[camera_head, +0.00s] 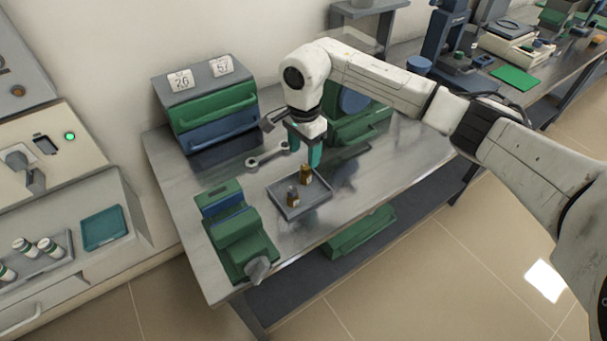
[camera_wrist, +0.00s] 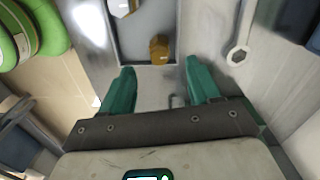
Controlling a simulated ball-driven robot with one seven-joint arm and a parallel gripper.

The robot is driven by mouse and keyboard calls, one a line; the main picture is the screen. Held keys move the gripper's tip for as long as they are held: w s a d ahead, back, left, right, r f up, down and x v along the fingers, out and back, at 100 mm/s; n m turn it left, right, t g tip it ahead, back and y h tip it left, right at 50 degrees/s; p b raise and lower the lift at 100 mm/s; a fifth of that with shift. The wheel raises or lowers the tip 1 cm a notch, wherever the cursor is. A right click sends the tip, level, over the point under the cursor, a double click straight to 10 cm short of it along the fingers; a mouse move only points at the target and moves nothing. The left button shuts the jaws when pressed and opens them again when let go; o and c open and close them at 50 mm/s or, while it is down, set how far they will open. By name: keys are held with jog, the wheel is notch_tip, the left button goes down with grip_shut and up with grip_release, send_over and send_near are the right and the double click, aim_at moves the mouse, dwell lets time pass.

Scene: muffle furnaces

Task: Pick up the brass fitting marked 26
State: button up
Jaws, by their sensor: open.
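Two small brass fittings stand in a shallow grey tray (camera_head: 314,195) on the metal bench. One brass fitting (camera_head: 306,175) is toward the back of the tray; the other fitting (camera_head: 292,197) is toward the front and looks partly grey. No number is readable on either. My gripper (camera_head: 304,155) is open and empty, pointing down just behind the tray and above the bench. In the wrist view, my gripper (camera_wrist: 160,68) has its green fingers spread apart, with one brass fitting (camera_wrist: 158,48) beyond the fingertips. The second fitting (camera_wrist: 122,6) is cut by the top edge.
A green vise (camera_head: 238,235) stands on the bench left of the tray. A grey wrench (camera_head: 268,156) lies behind it. A drawer cabinet (camera_head: 212,105) at the back bears cards reading 26 (camera_head: 181,80) and apparently 57 (camera_head: 223,65). The bench right of the tray is clear.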

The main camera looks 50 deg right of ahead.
aim_at(305, 167)
jog(key=shift+s+d+f+p, duration=0.1)
jog(key=shift+f+p, duration=0.25)
jog(key=shift+f, duration=1.4)
jog(key=shift+d+f+p, duration=0.1)
jog(key=shift+f+p, duration=0.2)
jog(key=shift+f, duration=1.45)
grip_shut()
